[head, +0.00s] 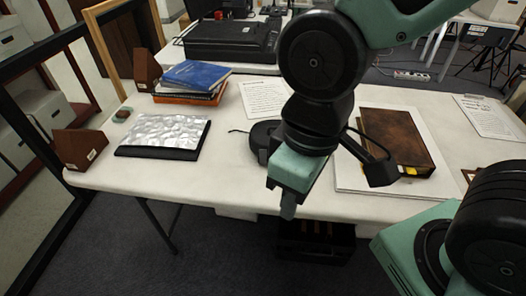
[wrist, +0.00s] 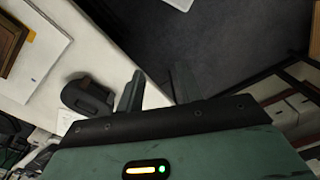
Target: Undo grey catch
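No grey catch can be made out in either view. A black hard case (head: 232,42) lies shut on the far table; catches on it are too small to tell. My gripper (head: 288,208) hangs at the table's front edge in the head view, where its opening cannot be judged. In the wrist view my gripper (wrist: 157,90) shows two fingers apart with nothing between them, over the edge and dark floor. A black rounded object (wrist: 90,96) sits on the table beside the fingers. It also shows in the head view (head: 262,138), partly behind my arm.
The white table (head: 225,178) holds a silver-covered slab (head: 165,133), blue book (head: 197,74), brown book (head: 395,140) and brown bookends (head: 78,149). A dark crate (head: 315,243) is below the table. A dark frame (head: 62,235) stands at left.

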